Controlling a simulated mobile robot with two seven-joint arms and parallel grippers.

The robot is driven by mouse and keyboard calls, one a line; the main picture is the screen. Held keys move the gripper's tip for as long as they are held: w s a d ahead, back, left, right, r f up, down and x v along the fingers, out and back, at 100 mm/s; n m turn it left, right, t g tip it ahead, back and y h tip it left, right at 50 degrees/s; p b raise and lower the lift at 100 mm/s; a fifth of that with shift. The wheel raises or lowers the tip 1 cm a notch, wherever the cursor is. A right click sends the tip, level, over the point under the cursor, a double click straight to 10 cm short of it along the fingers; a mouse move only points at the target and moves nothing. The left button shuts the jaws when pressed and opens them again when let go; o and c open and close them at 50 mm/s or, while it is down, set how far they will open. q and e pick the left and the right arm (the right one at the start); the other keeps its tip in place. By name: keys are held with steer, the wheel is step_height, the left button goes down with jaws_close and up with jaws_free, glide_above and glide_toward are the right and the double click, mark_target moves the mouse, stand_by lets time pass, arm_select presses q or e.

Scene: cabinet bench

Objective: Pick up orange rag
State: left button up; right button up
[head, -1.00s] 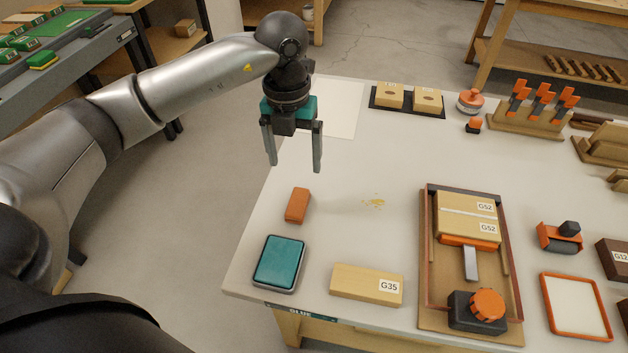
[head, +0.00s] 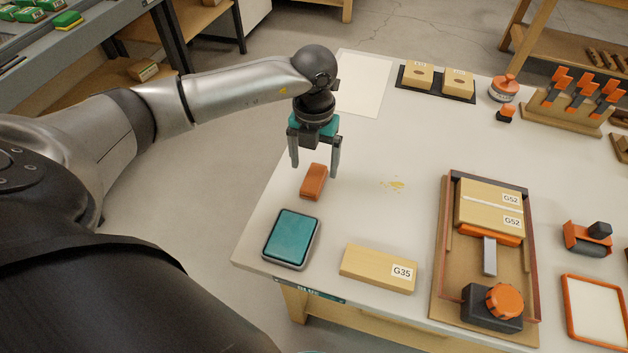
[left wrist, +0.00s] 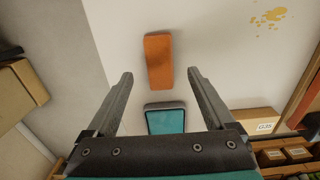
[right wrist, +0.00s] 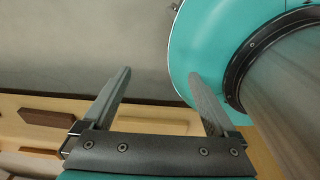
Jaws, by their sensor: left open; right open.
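The orange rag (head: 313,181) is a small folded block lying on the white bench top near its left edge. In the left wrist view the rag (left wrist: 158,61) lies just beyond and between the fingertips, lengthwise to them. My left gripper (head: 314,170) is open and empty, pointing down above the rag; the fingers appear apart from it. In the left wrist view the left gripper (left wrist: 160,75) spans wider than the rag. My right gripper (right wrist: 158,75) is open and empty, away from the rag, which that view does not show.
A teal-topped pad (head: 292,238) sits in front of the rag, and a wooden block labelled G35 (head: 375,268) lies right of the pad. A clamping fixture (head: 442,250) stands farther right.

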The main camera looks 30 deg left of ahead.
mark_target(313, 180)
arm_select(q)
steer(key=f, duration=0.4)
steer(key=shift+s+d+b, duration=0.1)
steer(key=shift+s+b, duration=0.3)
steer(key=shift+f, duration=0.3)
steer(key=shift+c, duration=0.5)
steer(key=c, duration=0.8)
jaws_close()
arm_select(e)
steer(key=shift+w+d+f, duration=0.1)
steer(key=shift+d+f, duration=0.4)
steer(key=shift+d, duration=0.05)
arm_select(q)
steer(key=shift+r, duration=0.1)
